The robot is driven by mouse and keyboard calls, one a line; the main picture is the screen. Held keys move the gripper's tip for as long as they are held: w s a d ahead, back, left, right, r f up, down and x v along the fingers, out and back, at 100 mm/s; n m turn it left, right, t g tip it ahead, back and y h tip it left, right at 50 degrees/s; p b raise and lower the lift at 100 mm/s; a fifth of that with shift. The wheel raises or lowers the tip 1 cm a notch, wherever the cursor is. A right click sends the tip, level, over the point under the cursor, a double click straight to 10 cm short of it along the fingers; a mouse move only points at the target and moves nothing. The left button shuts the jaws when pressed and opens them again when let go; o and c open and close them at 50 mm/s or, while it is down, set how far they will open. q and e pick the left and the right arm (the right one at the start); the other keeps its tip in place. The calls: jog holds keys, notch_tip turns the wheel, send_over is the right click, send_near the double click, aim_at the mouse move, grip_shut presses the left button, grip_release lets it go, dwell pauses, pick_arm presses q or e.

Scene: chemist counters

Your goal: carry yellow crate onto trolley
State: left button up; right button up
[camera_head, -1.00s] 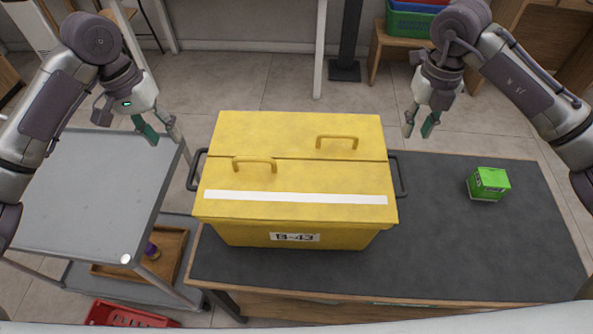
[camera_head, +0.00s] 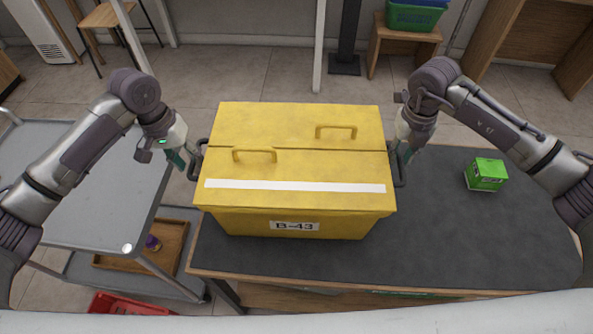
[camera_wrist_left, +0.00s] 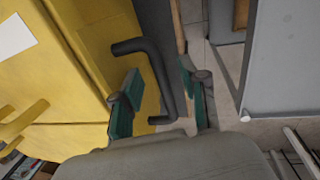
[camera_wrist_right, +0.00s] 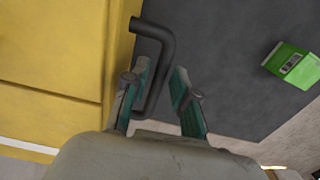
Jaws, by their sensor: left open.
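The yellow crate (camera_head: 295,220), labelled B-43, sits lidded on the dark counter (camera_head: 450,225). Its left side handle (camera_wrist_left: 155,70) lies between the open fingers of my left gripper (camera_wrist_left: 162,100), with no finger seen closed on it. Its right side handle (camera_wrist_right: 160,60) lies between the spread fingers of my right gripper (camera_wrist_right: 160,98); that gripper is open too. In the head view my left gripper (camera_head: 184,158) and right gripper (camera_head: 404,150) are at the crate's two sides. The grey trolley (camera_head: 85,190) stands left of the counter.
A green box (camera_head: 487,174) sits on the counter at the right. The trolley's visible top is bare; a wooden tray (camera_head: 170,265) is on its lower shelf. A red basket (camera_head: 125,304) is at the bottom left. A wooden stool (camera_head: 405,42) with stacked bins stands behind.

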pick_arm(q)
jog(key=shift+d+f, duration=0.2)
jog(key=shift+f, duration=0.75)
pick_arm(e)
jog(key=shift+f, duration=0.95)
pick_arm(q)
jog(key=c, duration=0.4)
pick_arm(e)
jog(key=c, duration=0.4)
pick_arm(q)
grip_shut()
pick_arm(e)
grip_shut()
pick_arm(q)
jog(key=shift+w+r, duration=0.15)
jog(key=shift+r, duration=0.1)
pick_arm(e)
jog(key=shift+w+r, duration=0.15)
jog(key=shift+r, duration=0.1)
